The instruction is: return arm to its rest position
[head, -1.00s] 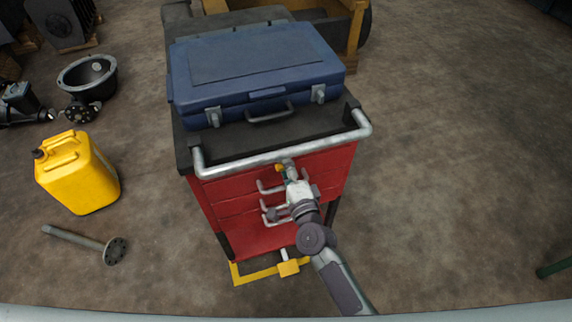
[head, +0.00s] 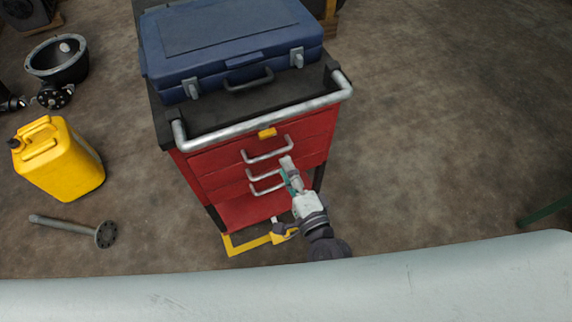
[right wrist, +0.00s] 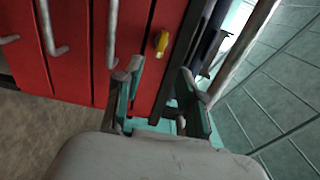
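My right gripper (head: 288,166) is in front of the red tool cart (head: 215,168), beside the right ends of the lower drawer handles. In the right wrist view its two fingers (right wrist: 162,88) are spread apart with nothing between them. The drawer fronts and a yellow latch (right wrist: 162,42) lie beyond the fingers there. In the head view the yellow latch (head: 267,133) sits at the top drawer's upper edge, apart from the gripper. The drawers look flush with the cart.
A blue toolbox (head: 235,45) lies on the cart, behind its grey push bar (head: 260,118). A yellow jerrycan (head: 62,165) and a flanged shaft (head: 75,228) are on the floor at left. A yellow frame (head: 250,245) is under the cart. The floor at right is mostly clear.

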